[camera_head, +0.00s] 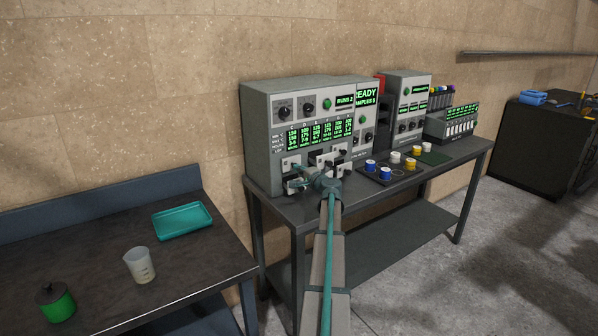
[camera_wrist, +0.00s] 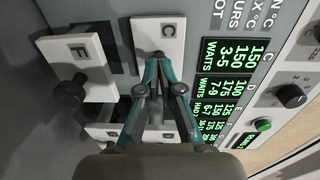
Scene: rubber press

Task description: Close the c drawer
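The C drawer (camera_wrist: 146,36) has a white front lettered C in the wrist view. It is at the upper left of the drawer group in the head view (camera_head: 289,162). My gripper (camera_wrist: 160,58) has its two teal fingertips close together at the dark knob on the C front, and the knob shows between the tips. The fingers cover the lower part of this front. My gripper shows small at the drawers in the head view (camera_head: 300,175). How far the C drawer stands out is hard to tell.
The F drawer (camera_wrist: 98,88), with a black knob, stands out beside C. More drawer fronts are partly hidden behind my gripper. The grey machine (camera_head: 260,125) stands on a dark table (camera_head: 400,205) with several blue, white and yellow jars to the right. A teal tray (camera_head: 183,220) is on the left bench.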

